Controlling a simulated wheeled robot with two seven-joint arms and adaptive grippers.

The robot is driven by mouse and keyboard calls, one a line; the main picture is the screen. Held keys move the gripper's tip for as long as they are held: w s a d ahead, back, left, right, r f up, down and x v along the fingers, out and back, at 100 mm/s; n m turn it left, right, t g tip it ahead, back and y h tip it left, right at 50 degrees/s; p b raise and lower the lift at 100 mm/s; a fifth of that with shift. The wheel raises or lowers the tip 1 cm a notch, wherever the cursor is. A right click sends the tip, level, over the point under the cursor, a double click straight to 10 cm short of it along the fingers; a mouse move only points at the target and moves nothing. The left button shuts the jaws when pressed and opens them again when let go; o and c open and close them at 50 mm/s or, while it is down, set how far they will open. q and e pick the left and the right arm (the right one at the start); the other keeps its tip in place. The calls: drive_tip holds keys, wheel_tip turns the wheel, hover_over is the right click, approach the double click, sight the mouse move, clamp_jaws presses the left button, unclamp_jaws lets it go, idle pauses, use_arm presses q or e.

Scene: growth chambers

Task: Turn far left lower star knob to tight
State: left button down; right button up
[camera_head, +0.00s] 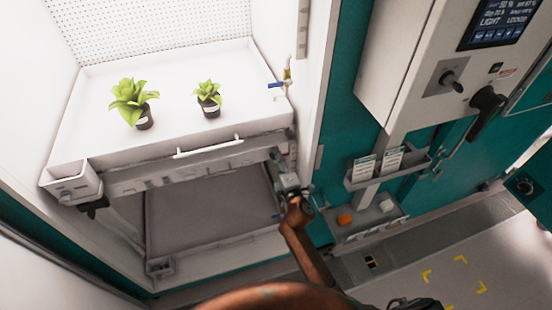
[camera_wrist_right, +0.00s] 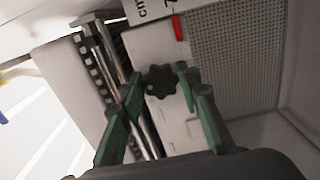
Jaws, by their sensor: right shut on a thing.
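My right gripper (camera_head: 292,192) is at the right front corner of the shelf carriage in the head view. In the right wrist view, a black lobed star knob (camera_wrist_right: 160,79) sits between the green fingers of this gripper (camera_wrist_right: 158,84), which is shut on it. The knob is mounted on a pale bracket beside a toothed metal rail (camera_wrist_right: 92,65). In the head view the gripper and arm largely hide this knob. A second black knob (camera_head: 94,209) sits at the left front corner of the shelf. My left gripper is not in view.
Two potted plants (camera_head: 144,120) (camera_head: 209,108) stand on the white shelf (camera_head: 80,140) above. A lower tray (camera_head: 200,215) lies beneath the front bar. To the right are a teal wall (camera_head: 340,120), a control cabinet (camera_head: 400,60) and a small holder with cards (camera_head: 385,172).

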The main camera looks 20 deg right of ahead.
idle(0.3)
drive_tip(key=o, duration=1.2)
drive_tip(key=shift+c, duration=0.2)
drive_tip(key=s, duration=1.2)
drive_tip(key=shift+d, duration=0.2)
drive_tip(key=shift+f, duration=0.1)
